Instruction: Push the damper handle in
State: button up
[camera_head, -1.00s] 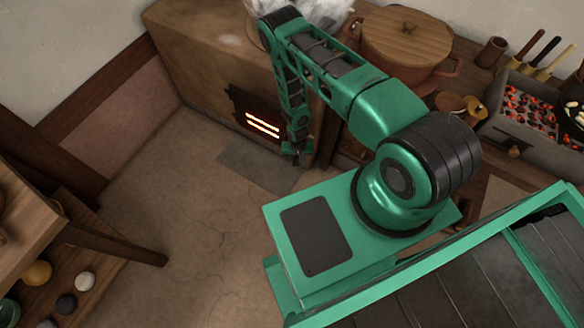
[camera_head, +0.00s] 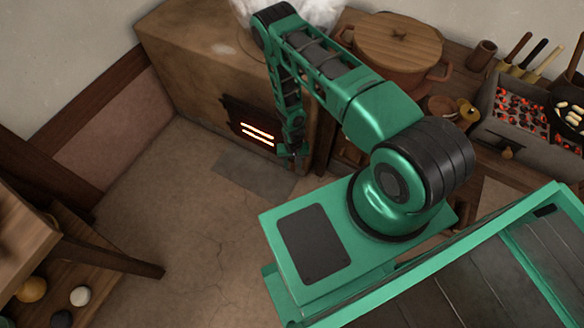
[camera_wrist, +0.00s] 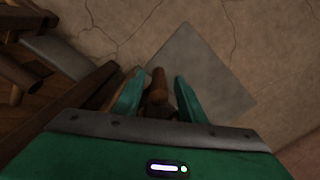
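A brown, rounded handle (camera_wrist: 158,82), which looks like the damper handle, shows in the wrist view between the two teal fingers of my gripper (camera_wrist: 157,92). The fingers are apart, with gaps on both sides of the handle. I cannot tell how deep the handle sits between them. In the head view my gripper (camera_head: 291,152) hangs low by the front of the clay stove (camera_head: 195,65), just right of its glowing fire opening (camera_head: 257,132). The handle cannot be made out there.
A grey slab (camera_head: 250,176) lies on the floor before the stove. A lidded pot (camera_head: 398,45) and a charcoal grill (camera_head: 515,108) stand on the counter at right. A wooden shelf (camera_head: 110,258) with several round stones is at lower left. The floor between is clear.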

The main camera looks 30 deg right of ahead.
aim_at(292, 160)
notch_tip(292, 160, up, 8)
jog(key=shift+f, duration=0.1)
dwell(0.4)
